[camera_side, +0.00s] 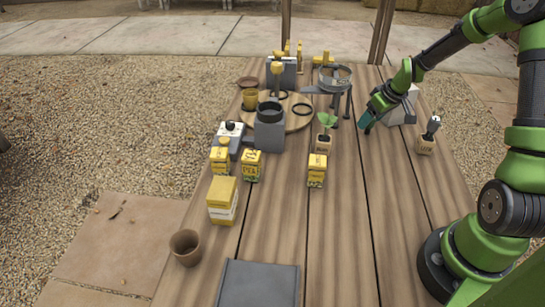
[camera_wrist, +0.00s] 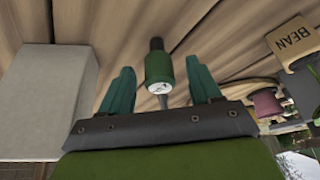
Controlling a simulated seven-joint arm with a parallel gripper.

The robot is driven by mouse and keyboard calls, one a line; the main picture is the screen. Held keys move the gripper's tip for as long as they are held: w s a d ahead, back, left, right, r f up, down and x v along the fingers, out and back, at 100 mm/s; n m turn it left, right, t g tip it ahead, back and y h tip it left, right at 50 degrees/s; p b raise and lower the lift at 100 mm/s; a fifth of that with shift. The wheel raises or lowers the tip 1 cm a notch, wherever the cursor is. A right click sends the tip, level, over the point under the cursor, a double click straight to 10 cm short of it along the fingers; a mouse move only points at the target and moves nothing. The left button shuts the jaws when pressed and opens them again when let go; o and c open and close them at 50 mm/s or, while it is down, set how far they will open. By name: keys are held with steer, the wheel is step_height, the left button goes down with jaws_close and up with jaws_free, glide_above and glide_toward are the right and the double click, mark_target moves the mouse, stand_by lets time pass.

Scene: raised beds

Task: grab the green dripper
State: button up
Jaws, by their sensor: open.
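The green dripper (camera_wrist: 158,70) is a small green cylinder with a black neck and a pale printed end. In the wrist view it shows between the two teal fingers of my gripper (camera_wrist: 159,64), with a visible gap on each side. The fingers are apart and do not touch it. In the side view my gripper (camera_side: 367,117) is low over the right part of the wooden table, pointing down and left. I cannot make out the dripper in the side view; the gripper may hide it.
A pale block (camera_wrist: 45,95) stands left in the wrist view. A seedling pot (camera_side: 323,143) and grey sieve stand (camera_side: 334,78) stand left of my gripper.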

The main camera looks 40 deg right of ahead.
steer(key=x, duration=0.2)
steer(key=shift+w+f, duration=0.1)
steer(key=shift+f, duration=0.15)
steer(key=shift+r, duration=0.1)
steer(key=c, duration=1)
